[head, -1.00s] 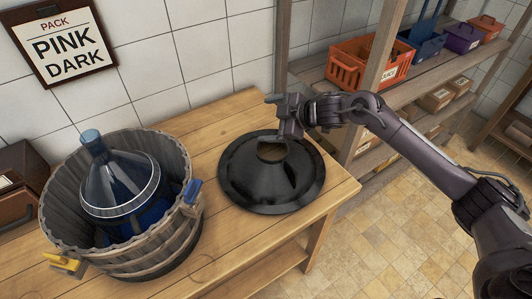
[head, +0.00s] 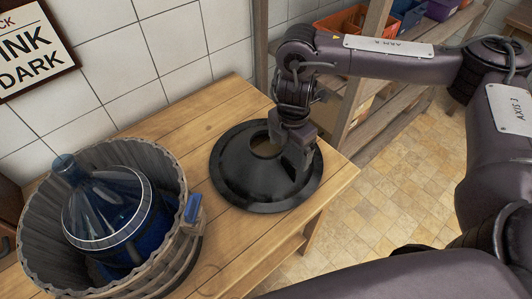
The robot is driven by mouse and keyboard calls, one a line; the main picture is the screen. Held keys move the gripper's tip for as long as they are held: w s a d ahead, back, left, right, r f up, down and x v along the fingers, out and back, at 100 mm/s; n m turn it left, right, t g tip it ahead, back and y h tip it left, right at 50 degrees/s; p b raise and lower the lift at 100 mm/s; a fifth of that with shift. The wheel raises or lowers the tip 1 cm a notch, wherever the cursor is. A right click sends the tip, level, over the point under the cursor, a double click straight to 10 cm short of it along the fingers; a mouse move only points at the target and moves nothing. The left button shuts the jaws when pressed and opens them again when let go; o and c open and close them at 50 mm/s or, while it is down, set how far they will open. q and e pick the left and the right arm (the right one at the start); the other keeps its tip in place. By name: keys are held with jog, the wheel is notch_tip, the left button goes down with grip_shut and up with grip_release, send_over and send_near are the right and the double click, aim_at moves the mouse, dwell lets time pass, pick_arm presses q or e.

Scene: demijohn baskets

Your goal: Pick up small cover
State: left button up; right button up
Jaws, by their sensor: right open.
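A black cone-shaped cover (head: 238,172) with a round hole at its top lies flat on the wooden table (head: 190,125). My right gripper (head: 299,168) points down over the right side of the cover, beside the hole. It is open, and its fingers are at or just above the sloped surface; I cannot tell whether they touch it. A blue glass demijohn (head: 110,205) stands in a wooden basket (head: 160,160) to the left of the cover. My left gripper is not in view. Only one cover shows on the table.
A sign (head: 30,55) reading "INK DARK" hangs on the tiled wall. A shelf with an orange crate (head: 342,22) stands behind my right arm. The table is bare behind the cover. Tiled floor lies to the right.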

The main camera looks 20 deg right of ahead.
aim_at(287, 159)
jog(key=shift+f, duration=0.45)
notch_tip(287, 159, down, 3)
jog(key=shift+a+f+p, duration=0.1)
jog(key=shift+p, duration=0.65)
jog(key=shift+f, duration=0.55)
jog(key=c, duration=1.5)
jog(key=shift+o, duration=0.2)
jog(key=shift+r, duration=0.15)
jog(key=shift+r, duration=0.55)
notch_tip(287, 159, up, 19)
jog(key=shift+f+p, duration=0.15)
jog(key=shift+p, duration=0.5)
